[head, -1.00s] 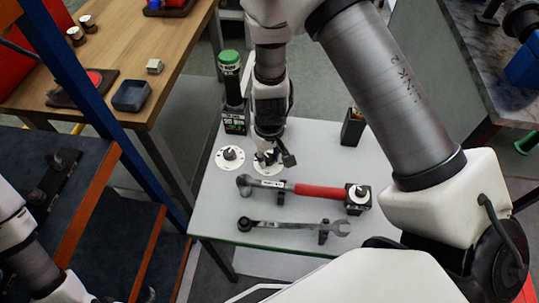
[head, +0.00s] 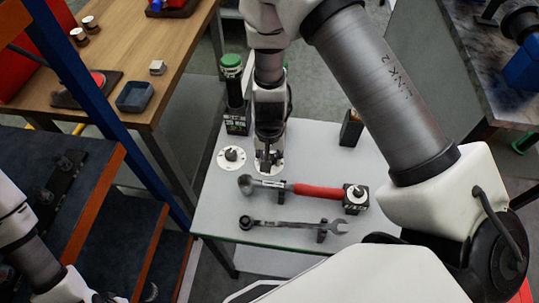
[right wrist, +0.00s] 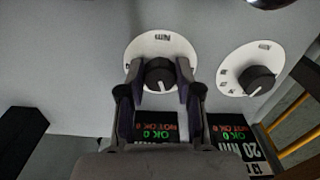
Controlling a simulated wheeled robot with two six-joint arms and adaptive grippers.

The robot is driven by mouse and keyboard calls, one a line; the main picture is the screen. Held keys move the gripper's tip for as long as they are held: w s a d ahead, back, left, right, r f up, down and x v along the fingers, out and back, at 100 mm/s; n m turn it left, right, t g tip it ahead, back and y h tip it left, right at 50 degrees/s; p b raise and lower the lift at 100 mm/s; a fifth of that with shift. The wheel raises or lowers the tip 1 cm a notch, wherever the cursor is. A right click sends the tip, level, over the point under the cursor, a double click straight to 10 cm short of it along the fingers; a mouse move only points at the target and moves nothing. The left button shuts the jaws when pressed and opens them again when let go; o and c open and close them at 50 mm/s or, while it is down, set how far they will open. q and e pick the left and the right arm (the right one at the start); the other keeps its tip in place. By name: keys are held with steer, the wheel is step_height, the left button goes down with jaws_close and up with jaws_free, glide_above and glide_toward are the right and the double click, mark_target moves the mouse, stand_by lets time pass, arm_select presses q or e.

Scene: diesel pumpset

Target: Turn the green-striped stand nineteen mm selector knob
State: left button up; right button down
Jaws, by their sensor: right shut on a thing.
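My right gripper (head: 268,160) points down over a white round dial plate on the grey table. In the right wrist view its two fingers (right wrist: 160,88) are shut on the black selector knob (right wrist: 159,73), one on each side. That knob sits at the middle of its white dial plate (right wrist: 160,42), which carries dark lettering. A second black knob (right wrist: 258,78) on its own white dial (right wrist: 232,68) stands free beside it; the head view shows this one too (head: 231,155). I cannot read a nineteen mm mark or make out green stripes.
A dark post with a green cap (head: 232,62) stands behind the dials. A red-handled wrench (head: 315,190) and a combination wrench (head: 290,226) rest in front. Small display panels (right wrist: 157,127) lie near the knobs. A wooden bench (head: 120,60) is at left.

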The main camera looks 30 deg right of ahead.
mark_target(270, 158)
stand_by(0.4)
steer(key=c, duration=0.8)
jaws_free()
steer(key=shift+w+d+f, duration=0.1)
steer(key=shift+w, duration=0.05)
step_height(270, 158, up, 12)
